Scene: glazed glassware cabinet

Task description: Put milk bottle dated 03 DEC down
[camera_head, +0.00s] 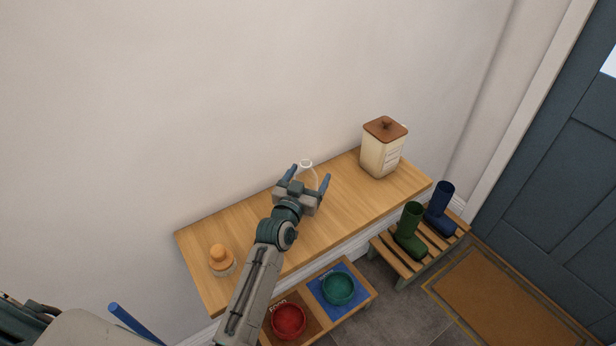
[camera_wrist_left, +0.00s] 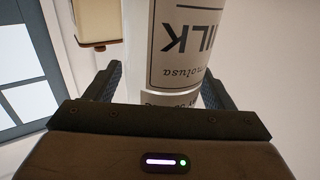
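The milk bottle shows in the left wrist view (camera_wrist_left: 180,45) with a white body and the word MILK, upside down in that picture. Its date is not readable. In the head view only its clear rounded top (camera_head: 307,163) shows behind my left gripper, over the wooden bench top (camera_head: 350,205); its base is hidden. My left gripper (camera_head: 309,175) has its fingers spread, with the bottle between or just beyond them. In the wrist view a gap shows between the bottle and the left-hand finger; the other finger is close beside it. My right gripper is not in view.
A cream canister with a brown lid (camera_head: 382,150) stands at the bench's right end, and an orange-topped jar (camera_head: 221,262) at its left end. Red (camera_head: 289,320) and teal (camera_head: 338,288) bowls sit below in front. Green (camera_head: 411,232) and blue (camera_head: 440,210) boots stand on a slatted rack.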

